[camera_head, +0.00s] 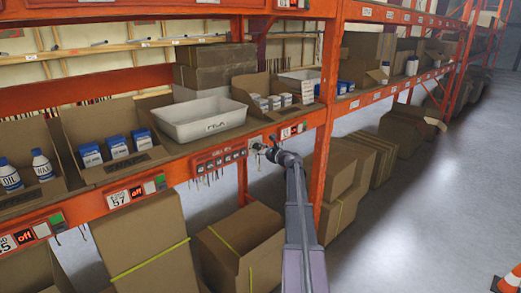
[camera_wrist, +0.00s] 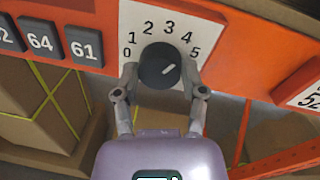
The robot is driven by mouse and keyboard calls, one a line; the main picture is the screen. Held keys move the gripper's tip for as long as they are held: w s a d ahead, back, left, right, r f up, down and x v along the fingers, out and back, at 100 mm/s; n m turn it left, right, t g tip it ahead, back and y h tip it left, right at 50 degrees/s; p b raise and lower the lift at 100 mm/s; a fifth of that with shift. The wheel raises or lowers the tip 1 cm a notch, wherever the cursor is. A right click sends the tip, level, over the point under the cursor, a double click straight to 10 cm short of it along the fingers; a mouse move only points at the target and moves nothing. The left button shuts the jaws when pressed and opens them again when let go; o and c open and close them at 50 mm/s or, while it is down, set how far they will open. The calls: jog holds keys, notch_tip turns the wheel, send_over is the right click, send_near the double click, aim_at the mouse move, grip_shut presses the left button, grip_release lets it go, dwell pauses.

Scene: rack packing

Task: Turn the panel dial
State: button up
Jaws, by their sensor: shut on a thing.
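The panel dial (camera_wrist: 158,65) is a round dark knob with a short white mark, set on a white plate (camera_wrist: 142,20) numbered 0 to 5. The mark slants up and right, roughly toward 4; its exact setting is hard to tell. My gripper (camera_wrist: 159,74) is shut on the dial, one finger on its left and one on its right. In the head view my gripper (camera_head: 266,150) reaches the orange shelf beam, and the dial is too small and covered to make out there.
Buttons labelled 64 (camera_wrist: 40,40) and 61 (camera_wrist: 84,45) lie left of the dial plate. A white bin (camera_head: 199,118) and open cardboard boxes stand on the shelf above. Large cartons (camera_head: 240,246) stand below the beam. The aisle floor (camera_head: 400,220) at right is open.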

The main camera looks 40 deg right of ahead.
jog(key=shift+w, duration=0.1)
jog(key=o, duration=1.2)
jog(key=shift+c, duration=0.2)
jog(key=s+d, duration=0.2)
jog(key=s, duration=1)
jog(key=shift+a, duration=0.15)
